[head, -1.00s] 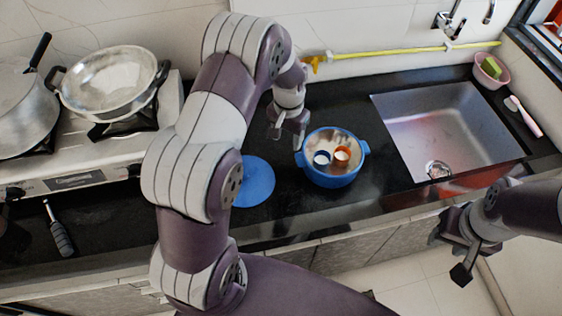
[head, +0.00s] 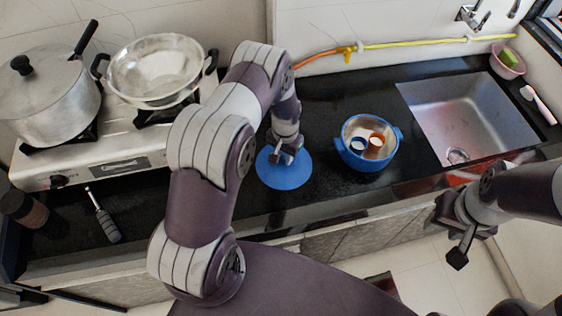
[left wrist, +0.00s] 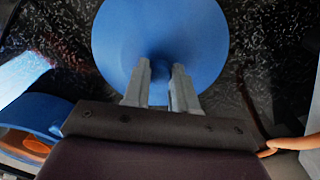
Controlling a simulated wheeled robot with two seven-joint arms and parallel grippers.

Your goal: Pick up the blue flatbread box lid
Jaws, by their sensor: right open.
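The blue flatbread box lid (head: 292,181) is a round disc lying on the black counter. In the left wrist view the lid (left wrist: 118,42) fills the upper middle, with a darker raised knob (left wrist: 160,58) at its centre. My left gripper (head: 285,157) is over the lid. Its two fingers (left wrist: 161,72) are apart, pointing at the knob, with nothing seen held; whether they touch it I cannot tell. The open blue box (head: 366,160) stands to the right, holding a blue and an orange ringed item. My right gripper (head: 456,226) is open and empty, in front of the counter.
A stove (head: 105,155) with a lidded pot (head: 45,100) and a steel wok (head: 155,72) stands at the left. A sink (head: 468,115) is at the right. A grey-handled tool (head: 106,222) lies before the stove. The counter behind the lid is clear.

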